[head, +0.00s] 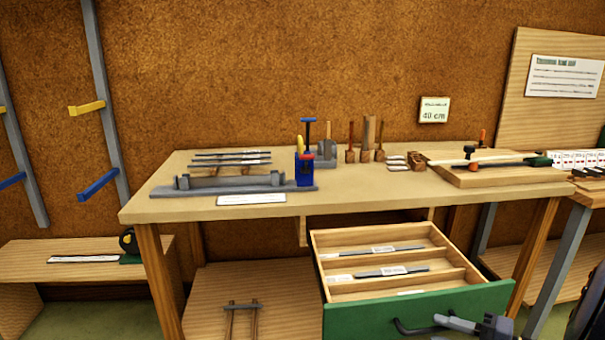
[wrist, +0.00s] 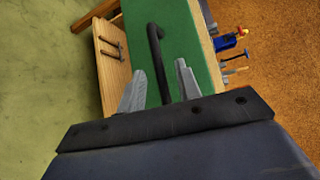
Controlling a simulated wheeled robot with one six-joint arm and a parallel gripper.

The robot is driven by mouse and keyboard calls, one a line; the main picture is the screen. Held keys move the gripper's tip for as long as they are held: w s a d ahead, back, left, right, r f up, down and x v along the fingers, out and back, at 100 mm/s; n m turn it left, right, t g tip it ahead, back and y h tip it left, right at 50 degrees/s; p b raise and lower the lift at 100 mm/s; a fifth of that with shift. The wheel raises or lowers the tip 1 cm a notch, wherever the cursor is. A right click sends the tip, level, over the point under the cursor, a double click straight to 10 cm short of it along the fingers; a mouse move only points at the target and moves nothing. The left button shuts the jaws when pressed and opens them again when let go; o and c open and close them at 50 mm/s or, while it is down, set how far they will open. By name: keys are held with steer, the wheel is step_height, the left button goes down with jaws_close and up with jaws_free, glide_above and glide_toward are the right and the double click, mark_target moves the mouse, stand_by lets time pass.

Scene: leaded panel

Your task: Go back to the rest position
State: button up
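The drawer (head: 385,262) under the bench is pulled open, with a green front (head: 350,318). Strips with white labels lie in its compartments. A dark bar handle (head: 412,329) is on the front; it also shows in the wrist view (wrist: 155,45). In the wrist view my gripper (wrist: 160,67) has its two grey fingers apart, one on each side of the handle, with visible gaps to it. Whether the handle lies between the fingers in depth is hard to tell. In the head view part of my arm shows at the lower right, by the drawer front.
The workbench (head: 365,205) carries a blue-and-red tool (head: 305,168), wooden-handled tools and a wooden board (head: 490,175). A low shelf (head: 80,262) stands left. A second table (head: 590,190) stands right. Green floor (wrist: 45,70) is clear in the wrist view.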

steer(key=shift+x, duration=1.25)
steer(key=shift+w, duration=0.15)
steer(key=shift+a, duration=0.1)
